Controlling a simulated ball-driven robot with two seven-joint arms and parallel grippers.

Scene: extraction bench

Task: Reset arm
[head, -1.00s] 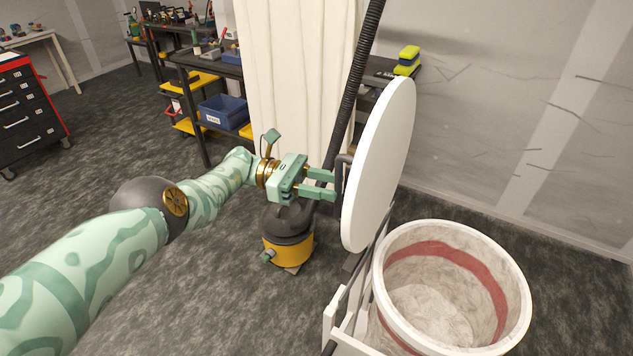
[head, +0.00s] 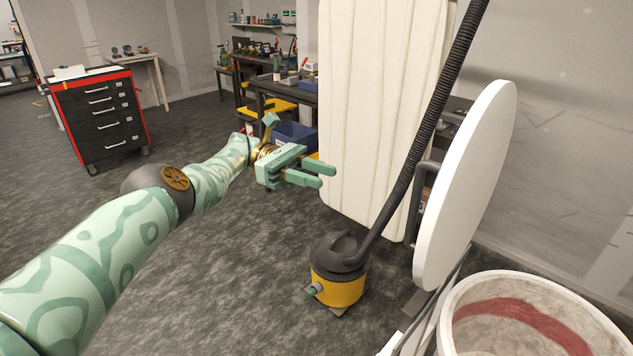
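My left gripper (head: 326,175) is in the middle of the head view, at the end of my outstretched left arm. Its two fingers are apart with nothing between them, pointing right. The fingers are clear of the dark handle (head: 424,190) on the white round lid (head: 470,185), which stands upright on edge to the right. My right gripper is not in the view.
A white bin (head: 462,300) with a red band stands open at the lower right. A yellow and black vacuum (head: 338,284) with a ribbed hose (head: 425,125) stands below my gripper. A red and black drawer cabinet (head: 103,118) stands at left. Floor between is clear.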

